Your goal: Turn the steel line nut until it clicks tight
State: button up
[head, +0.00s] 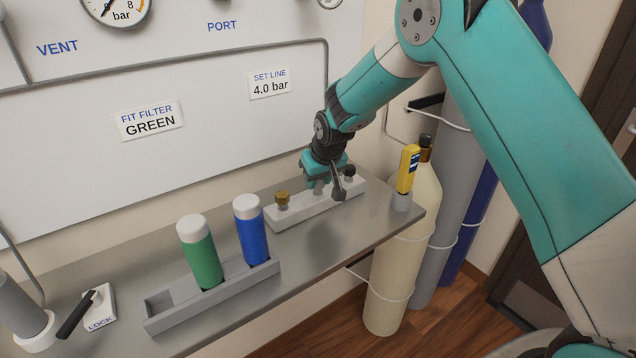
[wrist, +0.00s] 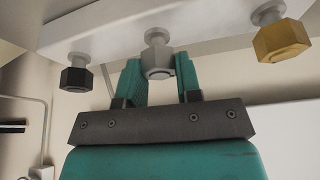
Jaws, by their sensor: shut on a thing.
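The steel line nut (wrist: 157,62) is the grey one in the middle of a pale block (head: 300,213). A brass nut (wrist: 282,42) and a black nut (wrist: 75,76) stand on either side of it. In the head view the brass nut (head: 282,200) is to the left of my gripper (head: 319,188) and the black nut (head: 349,172) to its right. In the wrist view my gripper (wrist: 158,76) has one finger on each side of the steel nut and is shut on it. The steel nut is hidden behind my gripper in the head view.
A grey tray (head: 160,318) holding a green filter (head: 201,255) and a blue filter (head: 251,232) stands left on the bench (head: 120,250). A yellow handheld device (head: 408,168) stands at the bench's right end. Gas cylinders (head: 400,285) stand beyond that edge.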

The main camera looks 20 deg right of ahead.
jog(key=m+h+b, duration=0.1)
jog(key=m, duration=0.2)
jog(key=m+h, duration=0.1)
jog(key=m, duration=0.1)
jog(key=shift+a+m+b, duration=0.1)
jog(key=shift+m+b, duration=0.25)
jog(key=shift+m, duration=0.05)
jog(key=m, duration=0.2)
jog(key=m+g+h+b, duration=0.1)
jog(key=m, duration=0.1)
jog(key=shift+m+h, duration=0.3)
jog(key=shift+m, duration=0.1)
jog(key=o, duration=0.9)
jog(key=b+v, duration=0.2)
jog(key=v, duration=1.5)
jog(key=shift+a+r, duration=0.15)
jog(key=shift+r, duration=0.05)
